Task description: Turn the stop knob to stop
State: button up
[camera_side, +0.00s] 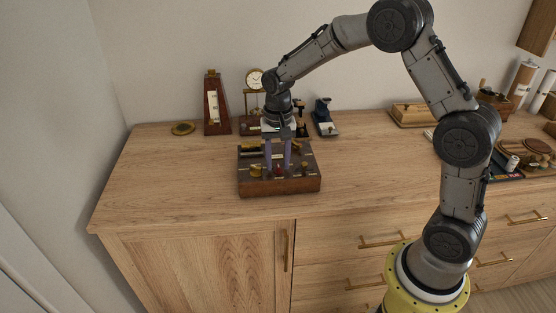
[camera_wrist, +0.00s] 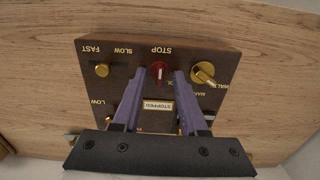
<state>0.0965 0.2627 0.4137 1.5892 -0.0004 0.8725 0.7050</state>
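The stop knob is a small red knob (camera_wrist: 158,73) on a dark wooden control box (camera_wrist: 218,60), beside the word STOP in the wrist view. A pale pointer line shows on its face; I cannot tell exactly which mark it points to. A small plate (camera_wrist: 158,106) beside it reads STOPPED. My gripper (camera_wrist: 159,73) is open, with one purple finger on each side of the knob and gaps visible between. In the side view the gripper (camera_side: 278,166) points down at the front of the box (camera_side: 280,187), and the red knob (camera_side: 279,169) shows between the fingertips.
Brass knobs flank the red one: a small one (camera_wrist: 102,70) near FAST and SLOW, a larger one (camera_wrist: 204,73) at the other side.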

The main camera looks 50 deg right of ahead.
notch_tip(320, 180, up, 14)
dwell(0.7)
jog(key=shift+f, duration=0.1)
notch_tip(320, 180, up, 6)
jog(key=r+t, duration=0.1)
jog(key=t, duration=0.1)
send_over(278, 165)
jog(key=s+a, duration=0.1)
jog(key=s, duration=0.3)
jog(key=s+a+r+n+t, duration=0.2)
jog(key=s+r, duration=0.1)
jog(key=s, duration=0.6)
jog(key=s+f+n+t, duration=0.1)
jog(key=s+f+n, duration=0.6)
jog(key=s, duration=0.6)
jog(key=shift+a+f+t, duration=0.3)
jog(key=shift+a+f, duration=0.1)
jog(key=shift+f, duration=0.45)
